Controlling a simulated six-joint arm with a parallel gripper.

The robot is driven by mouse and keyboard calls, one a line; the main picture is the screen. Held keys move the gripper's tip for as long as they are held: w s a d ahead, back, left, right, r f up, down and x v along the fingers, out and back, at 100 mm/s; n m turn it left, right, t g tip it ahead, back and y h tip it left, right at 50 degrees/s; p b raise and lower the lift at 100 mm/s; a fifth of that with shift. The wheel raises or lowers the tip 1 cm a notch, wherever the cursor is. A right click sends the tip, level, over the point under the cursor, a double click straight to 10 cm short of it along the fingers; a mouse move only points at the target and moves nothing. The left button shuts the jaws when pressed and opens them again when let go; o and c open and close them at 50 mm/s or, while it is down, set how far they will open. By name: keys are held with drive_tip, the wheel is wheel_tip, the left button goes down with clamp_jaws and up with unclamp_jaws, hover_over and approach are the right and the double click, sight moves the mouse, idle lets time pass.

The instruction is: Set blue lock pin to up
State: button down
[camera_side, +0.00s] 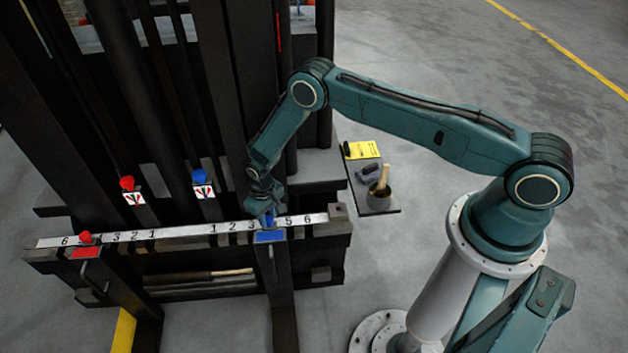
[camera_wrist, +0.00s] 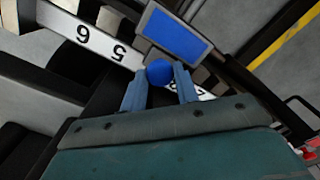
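The blue lock pin's round knob (camera_wrist: 159,72) is between the fingertips of my gripper (camera_wrist: 161,80) in the wrist view. It fills most of the gap, but I cannot tell whether both fingers press on it. In the side view my gripper (camera_side: 265,203) points down over the right fork's blue plate (camera_side: 270,237), at the numbered white scale. The knob is largely hidden there by the fingers. The blue plate (camera_wrist: 175,35) also shows just beyond the knob in the wrist view. How high the pin sits is hidden.
A red knob (camera_side: 85,237) and red plate (camera_side: 86,252) mark the left fork. Red (camera_side: 127,183) and blue (camera_side: 200,176) levers stand behind the scale (camera_side: 160,232). Dark mast columns rise behind. A small shelf (camera_side: 375,206) with a cup stands to the right.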

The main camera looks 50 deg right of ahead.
drive_tip(key=shift+w+r, duration=0.1)
drive_tip(key=shift+r, duration=1.65)
drive_tip(key=c, duration=1.1)
unclamp_jaws()
drive_tip(key=shift+o, duration=0.2)
drive_tip(key=shift+r, duration=0.1)
wheel_tip(320, 180, up, 14)
drive_tip(key=shift+f, duration=0.2)
drive_tip(key=shift+r, duration=0.15)
